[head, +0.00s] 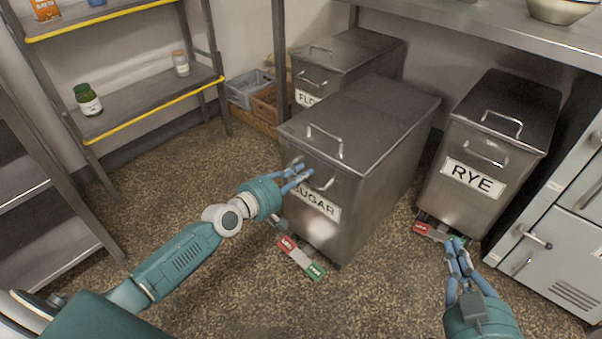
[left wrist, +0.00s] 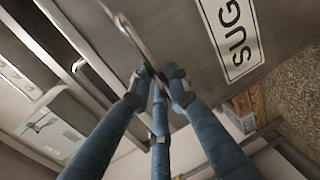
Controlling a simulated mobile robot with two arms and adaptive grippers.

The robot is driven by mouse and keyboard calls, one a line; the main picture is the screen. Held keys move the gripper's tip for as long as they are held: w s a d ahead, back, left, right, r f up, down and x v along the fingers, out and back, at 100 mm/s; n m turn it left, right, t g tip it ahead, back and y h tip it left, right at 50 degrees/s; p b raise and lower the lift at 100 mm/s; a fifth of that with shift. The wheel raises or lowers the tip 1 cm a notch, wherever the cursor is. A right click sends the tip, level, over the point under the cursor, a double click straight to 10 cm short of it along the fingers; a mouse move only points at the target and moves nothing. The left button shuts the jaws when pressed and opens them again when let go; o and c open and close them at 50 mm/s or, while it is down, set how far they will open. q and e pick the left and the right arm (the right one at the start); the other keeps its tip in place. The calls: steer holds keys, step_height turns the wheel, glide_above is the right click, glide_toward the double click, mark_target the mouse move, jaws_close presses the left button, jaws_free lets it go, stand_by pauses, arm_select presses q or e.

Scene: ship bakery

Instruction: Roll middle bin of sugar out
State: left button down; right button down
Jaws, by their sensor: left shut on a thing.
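The sugar bin (head: 375,115) is a grey metal bin with a lid and a SUGAR label (head: 316,203). It stands between the flour bin and the rye bin, its front further out than theirs. My left gripper (head: 306,181) is shut on the front handle of the sugar bin, above the label. The left wrist view shows the fingers (left wrist: 158,82) around the metal handle bar, with the label (left wrist: 232,38) beside them. My right gripper (head: 456,246) is low at the right, in front of the rye bin; its finger gap is unclear.
The flour bin (head: 358,55) is behind left and the rye bin (head: 502,120) to the right. Red and green pedals (head: 300,257) sit at the sugar bin's foot. Crates (head: 248,90) and a shelf rack (head: 150,100) stand left, a cabinet (head: 560,240) right. Floor in front is clear.

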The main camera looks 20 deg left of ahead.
arm_select(q)
steer(key=shift+s+f, duration=0.1)
steer(key=shift+s, duration=0.1)
steer(key=c, duration=1.7)
jaws_free()
steer(key=v, duration=1.2)
